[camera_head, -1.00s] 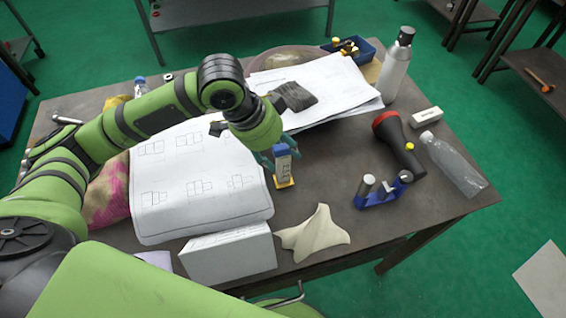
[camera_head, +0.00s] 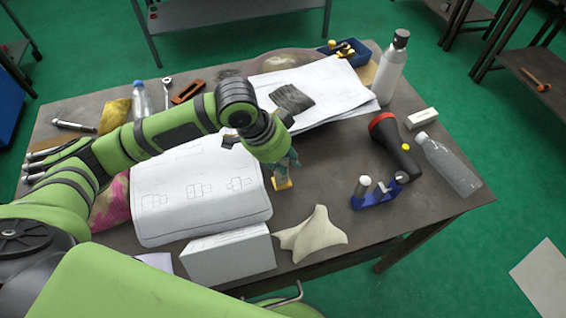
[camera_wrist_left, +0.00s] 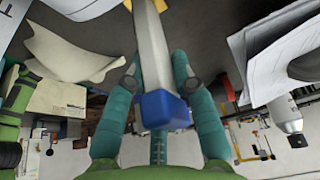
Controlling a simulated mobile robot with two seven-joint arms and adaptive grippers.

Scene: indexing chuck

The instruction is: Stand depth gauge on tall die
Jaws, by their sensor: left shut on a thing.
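The depth gauge stands upright, its yellow foot (camera_head: 282,184) showing below my left gripper (camera_head: 284,163) in the head view. I cannot tell whether the foot touches the table. In the left wrist view the gauge's grey bar (camera_wrist_left: 152,50) and blue end lie between the teal fingers, which are shut on it. The gripper hides the gauge's upper part in the head view. To its right sits a blue fixture (camera_head: 371,201) with upright cylinders. The tallest-looking one, pale-topped, is probably the tall die (camera_head: 363,187). It stands clear of the gripper. My right gripper is not in view.
A red-and-black flashlight (camera_head: 391,137) and a clear bottle (camera_head: 452,168) lie beyond the fixture. A cream cloth (camera_head: 313,236) and white box (camera_head: 229,258) are near the front edge. Drawing sheets (camera_head: 200,195) lie left of the gauge. Bare table separates gauge and fixture.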

